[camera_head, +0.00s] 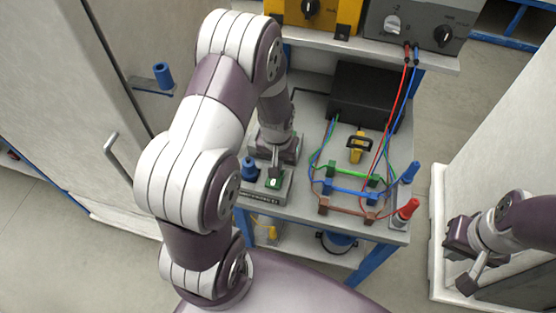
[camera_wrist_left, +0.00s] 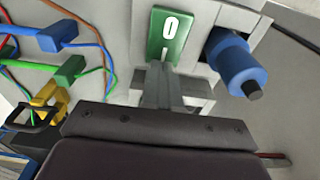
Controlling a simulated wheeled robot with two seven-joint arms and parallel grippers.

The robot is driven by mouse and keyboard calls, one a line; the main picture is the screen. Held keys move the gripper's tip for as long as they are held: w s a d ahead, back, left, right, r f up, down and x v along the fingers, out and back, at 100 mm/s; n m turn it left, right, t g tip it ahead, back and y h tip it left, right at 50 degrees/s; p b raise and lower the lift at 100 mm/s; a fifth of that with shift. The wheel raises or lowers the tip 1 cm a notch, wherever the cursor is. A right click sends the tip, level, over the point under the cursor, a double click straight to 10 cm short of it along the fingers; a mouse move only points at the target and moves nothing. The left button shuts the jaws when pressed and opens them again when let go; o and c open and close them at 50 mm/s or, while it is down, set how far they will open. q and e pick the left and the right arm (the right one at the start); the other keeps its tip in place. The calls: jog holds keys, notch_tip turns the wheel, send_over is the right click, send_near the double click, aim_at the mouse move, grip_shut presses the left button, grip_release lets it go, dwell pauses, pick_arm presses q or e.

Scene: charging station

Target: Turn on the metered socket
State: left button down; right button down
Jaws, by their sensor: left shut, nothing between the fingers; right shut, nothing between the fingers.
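The metered socket (camera_head: 262,199) is a grey box at the left front corner of the bench. A green rocker switch (camera_head: 274,183) sits on it; in the left wrist view the green switch (camera_wrist_left: 170,38) shows a white oval mark. A blue plug (camera_head: 249,168) stands beside the switch, and it also shows in the left wrist view (camera_wrist_left: 228,60). My left gripper (camera_head: 275,173) is shut and empty, its fingertips at the edge of the switch; I cannot tell if they touch it. My right gripper (camera_head: 467,285) is shut and empty, far right, away from the bench.
The bench (camera_head: 300,208) also bears a black box (camera_head: 362,95), a yellow clamp-like tool (camera_head: 357,146), colored wires with connectors, and blue (camera_head: 409,173) and red (camera_head: 407,209) plugs. Instruments stand on the shelf above. A white cabinet (camera_head: 495,130) is at right, a handled door at left.

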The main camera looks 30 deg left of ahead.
pick_arm(q)
jog(key=shift+r+p, duration=0.35)
jog(key=shift+r, duration=0.2)
jog(key=shift+r+p, duration=0.35)
jog(key=shift+r, duration=0.05)
notch_tip(320, 180, up, 13)
jog(key=w+p, duration=0.1)
jog(key=shift+w+a+p, duration=0.25)
jog(key=shift+w+p, duration=0.1)
jog(key=shift+w, duration=0.05)
jog(key=shift+w, duration=0.15)
